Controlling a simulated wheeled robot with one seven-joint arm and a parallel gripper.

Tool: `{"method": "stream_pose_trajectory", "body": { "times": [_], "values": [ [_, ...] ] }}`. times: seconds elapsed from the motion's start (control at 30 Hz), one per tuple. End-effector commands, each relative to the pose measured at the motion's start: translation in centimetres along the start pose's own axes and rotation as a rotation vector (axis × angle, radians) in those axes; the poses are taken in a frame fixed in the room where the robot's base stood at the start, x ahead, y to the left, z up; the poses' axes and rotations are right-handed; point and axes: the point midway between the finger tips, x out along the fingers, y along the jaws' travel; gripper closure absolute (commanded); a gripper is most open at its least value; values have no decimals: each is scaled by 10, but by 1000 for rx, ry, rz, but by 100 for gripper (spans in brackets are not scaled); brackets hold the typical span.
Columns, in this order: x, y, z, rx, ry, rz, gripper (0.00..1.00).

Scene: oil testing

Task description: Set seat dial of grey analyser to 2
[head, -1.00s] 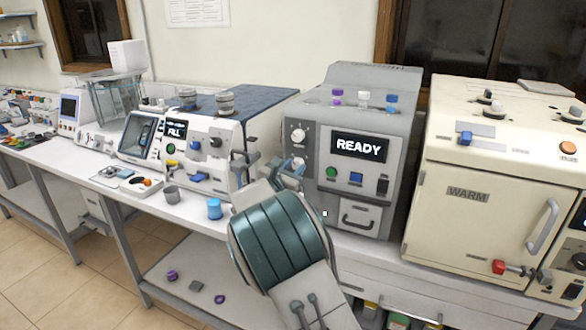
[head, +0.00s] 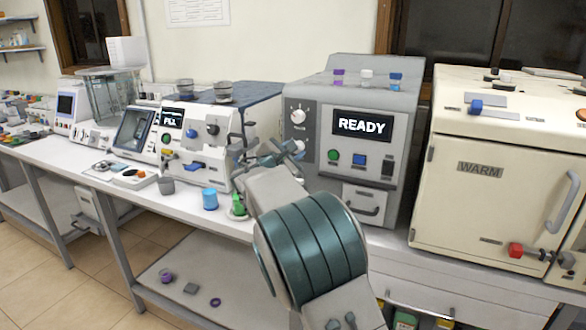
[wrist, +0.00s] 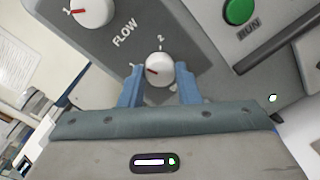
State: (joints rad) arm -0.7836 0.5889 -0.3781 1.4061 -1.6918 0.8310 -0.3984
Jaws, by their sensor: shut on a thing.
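The grey analyser (head: 345,90) stands on the bench with a READY screen (head: 362,125). Its upper white dial (head: 298,116) is uncovered; in the wrist view this dial (wrist: 90,10) is cut by the top edge, beside the word FLOW. The lower white dial (wrist: 158,70) sits between the blue fingertips of my gripper (wrist: 158,86), which are shut on it. Its red mark points left, toward the 1; a 2 is printed above it. Any name label of this dial is hidden. In the head view my gripper (head: 285,150) is at the analyser's left front.
A green RUN button (wrist: 238,11) is right of the held dial. Left stands a white machine (head: 220,130), with a blue cup (head: 210,198) and a green item (head: 238,206) before it. The cream WARM oven (head: 490,190) is at right.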

Motion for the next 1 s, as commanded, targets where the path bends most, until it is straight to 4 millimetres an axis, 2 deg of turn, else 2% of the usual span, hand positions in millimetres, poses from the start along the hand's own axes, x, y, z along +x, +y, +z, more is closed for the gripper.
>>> {"method": "stream_pose_trajectory", "body": {
  "times": [0.03,0.13,1.0],
  "values": [
    [0,-5,-5,48,-1,1,93],
    [0,-5,-6,143,4,1,93],
    [0,-3,-2,924,41,-6,93]
  ]
}}
